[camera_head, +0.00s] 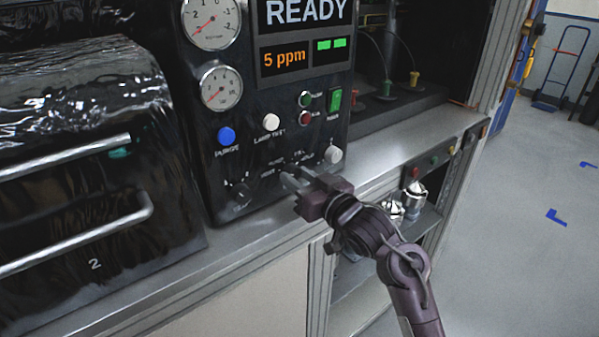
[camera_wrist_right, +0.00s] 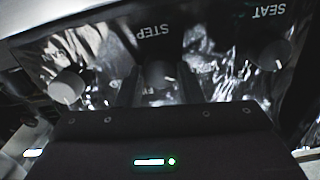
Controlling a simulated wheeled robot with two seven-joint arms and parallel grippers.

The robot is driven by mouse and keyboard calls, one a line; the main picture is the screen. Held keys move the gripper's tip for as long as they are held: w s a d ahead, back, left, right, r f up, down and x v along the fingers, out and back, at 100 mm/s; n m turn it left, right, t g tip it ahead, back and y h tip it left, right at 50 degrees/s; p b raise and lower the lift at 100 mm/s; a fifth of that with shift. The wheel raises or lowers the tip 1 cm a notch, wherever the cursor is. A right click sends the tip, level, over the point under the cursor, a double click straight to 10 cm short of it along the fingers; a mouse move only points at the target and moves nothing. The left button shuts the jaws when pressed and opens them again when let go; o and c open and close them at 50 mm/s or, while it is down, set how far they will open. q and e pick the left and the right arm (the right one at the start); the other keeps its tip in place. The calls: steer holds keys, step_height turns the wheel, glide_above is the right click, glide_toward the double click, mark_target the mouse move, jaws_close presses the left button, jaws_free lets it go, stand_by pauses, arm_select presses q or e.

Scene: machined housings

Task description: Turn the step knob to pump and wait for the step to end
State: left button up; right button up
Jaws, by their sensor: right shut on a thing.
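The black control panel (camera_head: 225,120) has a row of knobs along its bottom. My right gripper (camera_head: 291,182) reaches in from the lower right, its fingers at the panel's lower part. In the right wrist view the picture is upside down, and the STEP label shows beyond the dark step knob (camera_wrist_right: 160,74). My right gripper (camera_wrist_right: 160,88) is shut on this knob, one finger on each side. In the head view the gripper hides the knob, and its pointer position cannot be read. The display (camera_head: 305,15) reads READY, with 5 ppm in orange below. My left gripper is not in view.
The seat knob (camera_head: 240,192) is left of the gripper and a pale knob (camera_head: 333,154) close to its right. Above are a blue button (camera_head: 226,136), a white button (camera_head: 271,122) and a green switch (camera_head: 335,99). A door with bar handles (camera_head: 65,157) stands left.

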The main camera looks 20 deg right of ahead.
steer(key=m+p, duration=0.5)
steer(key=p, duration=0.2)
steer(key=shift+r+p, duration=0.2)
steer(key=shift+p, duration=0.1)
steer(key=shift+f+m+p, duration=0.1)
steer(key=shift+m+p, duration=0.75)
steer(key=shift+m, duration=0.05)
steer(key=shift+f+m+p, duration=0.1)
steer(key=shift+m+p, duration=0.2)
steer(key=shift+m, duration=0.1)
steer(key=o, duration=1)
steer(key=shift+c, duration=0.2)
